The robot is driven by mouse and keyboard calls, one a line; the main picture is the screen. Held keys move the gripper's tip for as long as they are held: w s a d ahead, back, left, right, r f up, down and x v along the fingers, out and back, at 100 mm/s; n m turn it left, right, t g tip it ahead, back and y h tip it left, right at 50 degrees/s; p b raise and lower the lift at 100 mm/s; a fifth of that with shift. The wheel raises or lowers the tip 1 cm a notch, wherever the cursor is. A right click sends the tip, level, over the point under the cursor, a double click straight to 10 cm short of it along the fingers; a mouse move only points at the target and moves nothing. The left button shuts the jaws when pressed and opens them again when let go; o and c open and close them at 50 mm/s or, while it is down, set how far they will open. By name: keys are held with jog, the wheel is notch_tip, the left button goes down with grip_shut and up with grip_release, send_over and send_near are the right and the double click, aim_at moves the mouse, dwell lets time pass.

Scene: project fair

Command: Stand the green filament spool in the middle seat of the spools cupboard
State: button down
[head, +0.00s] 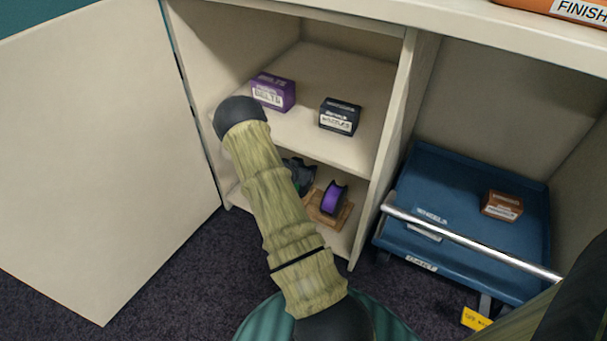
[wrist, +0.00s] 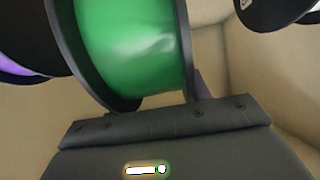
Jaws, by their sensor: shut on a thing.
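The green spool (wrist: 135,45), with black flanges, fills the middle of the wrist view. My gripper (wrist: 165,120) is shut on it; the fingertips are largely hidden. In the head view my arm reaches into the lower level of the spools cupboard (head: 390,110) and hides most of that level. A dark shape beside the arm there cannot be told as gripper or spool. A purple spool (head: 335,198) stands on a wooden rack (head: 325,218) right of the arm. The purple spool also shows at the wrist view's left edge (wrist: 22,72). The middle seat is hidden.
The upper shelf (head: 290,125) holds a purple box (head: 272,92) and a dark box (head: 340,116). The cupboard door (head: 90,150) stands open at left. A blue cart (head: 450,190) with a metal handle and brown box (head: 502,205) stands at right. A black-and-white object (wrist: 275,12) shows in the wrist view.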

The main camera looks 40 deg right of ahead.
notch_tip(320, 180, down, 3)
jog(key=b, duration=0.3)
jog(key=shift+w+f, duration=0.1)
jog(key=shift+f, duration=0.05)
jog(key=shift+w+f+b, duration=0.15)
jog(key=shift+f+b, duration=0.25)
jog(key=shift+b, duration=0.1)
jog(key=shift+w+r, duration=0.1)
jog(key=c, duration=0.7)
grip_release()
jog(key=p+v, duration=0.6)
jog(key=v, duration=0.6)
jog(key=shift+p, duration=0.3)
